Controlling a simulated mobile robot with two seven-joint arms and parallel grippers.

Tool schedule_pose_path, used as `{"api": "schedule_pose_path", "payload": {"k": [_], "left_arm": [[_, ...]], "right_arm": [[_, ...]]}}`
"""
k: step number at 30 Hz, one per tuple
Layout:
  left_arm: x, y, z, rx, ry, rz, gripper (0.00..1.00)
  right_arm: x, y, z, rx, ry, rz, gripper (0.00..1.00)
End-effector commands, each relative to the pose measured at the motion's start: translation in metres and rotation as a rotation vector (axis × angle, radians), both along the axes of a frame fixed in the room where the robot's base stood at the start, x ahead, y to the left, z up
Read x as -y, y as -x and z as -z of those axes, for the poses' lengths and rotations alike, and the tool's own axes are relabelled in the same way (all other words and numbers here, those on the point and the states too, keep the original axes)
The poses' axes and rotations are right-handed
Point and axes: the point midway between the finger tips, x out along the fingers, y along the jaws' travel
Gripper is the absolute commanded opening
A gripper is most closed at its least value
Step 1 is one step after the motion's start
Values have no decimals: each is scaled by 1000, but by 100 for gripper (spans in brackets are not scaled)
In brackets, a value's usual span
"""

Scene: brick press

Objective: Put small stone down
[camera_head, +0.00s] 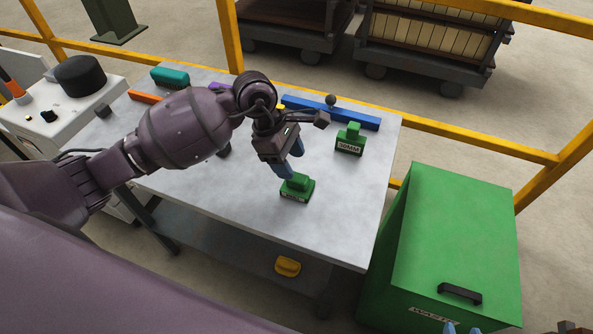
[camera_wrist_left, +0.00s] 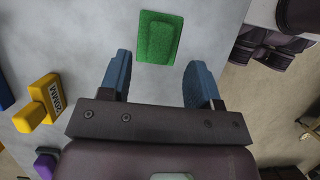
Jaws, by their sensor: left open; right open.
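A small green block (camera_head: 297,187) with a raised grip stands upright near the front of the grey table. It may be the small stone. It also shows in the left wrist view (camera_wrist_left: 157,37), lying just beyond the gap between my blue fingertips. My left gripper (camera_head: 291,160) is open and empty above and beside this block, and no finger appears to hold it. My right gripper (camera_head: 463,329) shows only as blue fingertips at the bottom edge of the head view, over the green bin's front. It is open.
A green block (camera_head: 350,140) marked 50MM stands behind and right. A blue bar (camera_head: 331,112) lies along the table's (camera_head: 335,235) back edge. A yellow block (camera_wrist_left: 42,100) is left in the wrist view. A green waste bin (camera_head: 455,220) stands right of the table. The table's front right is clear.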

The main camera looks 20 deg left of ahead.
Motion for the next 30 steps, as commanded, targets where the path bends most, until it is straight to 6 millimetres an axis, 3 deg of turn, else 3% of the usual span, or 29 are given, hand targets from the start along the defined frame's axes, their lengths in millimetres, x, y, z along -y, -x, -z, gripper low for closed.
{"api": "schedule_pose_path", "payload": {"k": [6,12,30], "left_arm": [[-16,-1,-36,3,-2,0,57],[-23,-1,-54,0,-1,-1,57],[-24,0,-58,-1,2,-1,57]], "right_arm": [[0,0,0,-1,0,0,45],[0,2,1,-5,0,2,45],[0,4,2,-10,-2,5,45]]}}
